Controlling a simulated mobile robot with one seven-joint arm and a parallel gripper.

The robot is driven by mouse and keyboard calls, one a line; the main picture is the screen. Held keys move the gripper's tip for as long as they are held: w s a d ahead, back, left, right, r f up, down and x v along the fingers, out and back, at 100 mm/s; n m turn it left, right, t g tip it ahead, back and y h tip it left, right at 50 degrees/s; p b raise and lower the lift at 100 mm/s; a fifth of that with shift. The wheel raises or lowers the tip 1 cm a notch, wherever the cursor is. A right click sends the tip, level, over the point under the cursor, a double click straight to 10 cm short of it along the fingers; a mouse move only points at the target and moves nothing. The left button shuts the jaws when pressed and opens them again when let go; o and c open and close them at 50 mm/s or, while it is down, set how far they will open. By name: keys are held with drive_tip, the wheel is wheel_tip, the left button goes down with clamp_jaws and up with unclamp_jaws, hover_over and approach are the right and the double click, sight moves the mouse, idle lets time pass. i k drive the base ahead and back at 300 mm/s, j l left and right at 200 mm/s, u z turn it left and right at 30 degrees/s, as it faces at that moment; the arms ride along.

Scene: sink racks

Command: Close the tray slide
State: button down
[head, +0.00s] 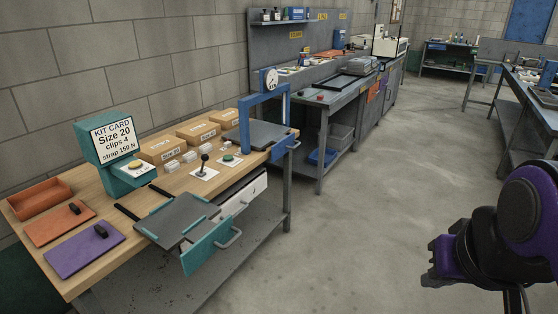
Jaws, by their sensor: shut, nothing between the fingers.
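A grey tray slide (178,218) with a teal front panel (208,246) and a grey bar handle (236,238) is on the wooden bench. It is pulled out, so the panel hangs past the bench's front edge. Its dark rails (128,212) show behind it. A second grey plate (262,135) sits under a blue frame with a dial, with a blue handled front (285,147) at the bench's far end. My gripper (432,263) is at the right, over the open floor, well apart from both slides. It looks shut and empty; its fingertips are small in the view.
The wooden bench (75,275) also holds a teal kit-card stand (108,152), cardboard boxes (162,149), a black lever (204,165), and orange and purple boards (84,252). A white drawer (242,198) sits under the bench top. The concrete floor (345,235) between bench and gripper is clear.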

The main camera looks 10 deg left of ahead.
sight(187, 216)
drive_tip(key=u, duration=1.3)
drive_tip(key=i+j, duration=0.15)
drive_tip(key=i, duration=0.45)
drive_tip(key=z, duration=0.05)
